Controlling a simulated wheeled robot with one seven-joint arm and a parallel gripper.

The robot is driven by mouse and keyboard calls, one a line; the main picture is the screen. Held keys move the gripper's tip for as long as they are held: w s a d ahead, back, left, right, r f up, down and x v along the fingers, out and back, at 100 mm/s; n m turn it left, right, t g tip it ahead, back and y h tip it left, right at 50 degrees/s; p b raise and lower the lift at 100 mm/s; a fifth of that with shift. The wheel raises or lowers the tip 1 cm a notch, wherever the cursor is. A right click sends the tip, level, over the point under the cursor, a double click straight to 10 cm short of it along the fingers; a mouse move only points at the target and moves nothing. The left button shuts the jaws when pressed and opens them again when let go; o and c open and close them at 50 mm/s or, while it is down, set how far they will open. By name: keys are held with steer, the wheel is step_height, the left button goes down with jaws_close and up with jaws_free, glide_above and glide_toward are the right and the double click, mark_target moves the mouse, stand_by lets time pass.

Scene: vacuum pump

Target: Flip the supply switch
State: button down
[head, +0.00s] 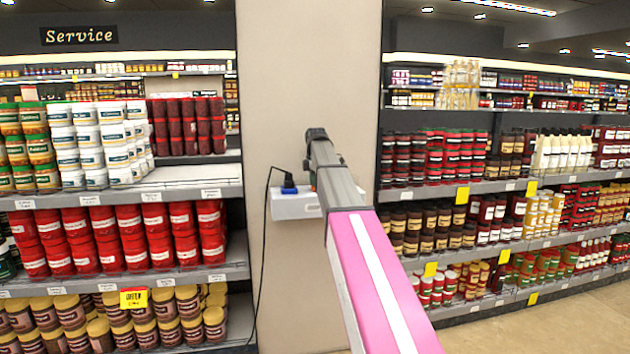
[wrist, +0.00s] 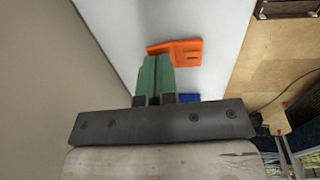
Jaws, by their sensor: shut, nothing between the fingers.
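A white box (head: 296,206) is fixed to the beige pillar, with a blue plug (head: 289,187) on it. In the wrist view the white surface (wrist: 215,22) carries an orange piece (wrist: 187,52), probably the supply switch, with a flat arm and a slotted block. The blue part (wrist: 189,98) shows below it, partly hidden by my gripper. My gripper (wrist: 155,60) has green fingers shut together and empty. Their tips are right at the orange piece and overlap its lower left edge; I cannot tell if they touch. In the head view my arm hides most of the gripper.
A black cable (head: 262,255) hangs from the blue plug down the pillar (head: 275,110). Stocked shelves with jars (head: 130,235) and bottles (head: 560,155) stand on both sides. Floor (head: 560,325) is clear at the lower right.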

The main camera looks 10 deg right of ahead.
steer(key=shift+f, duration=0.2)
steer(key=shift+s, duration=0.15)
steer(key=shift+s+r, duration=0.3)
steer(key=shift+s, duration=0.3)
stand_by(0.3)
step_height(320, 180, up, 11)
steer(key=s, duration=0.1)
steer(key=shift+f, duration=0.15)
steer(key=shift+s, duration=0.15)
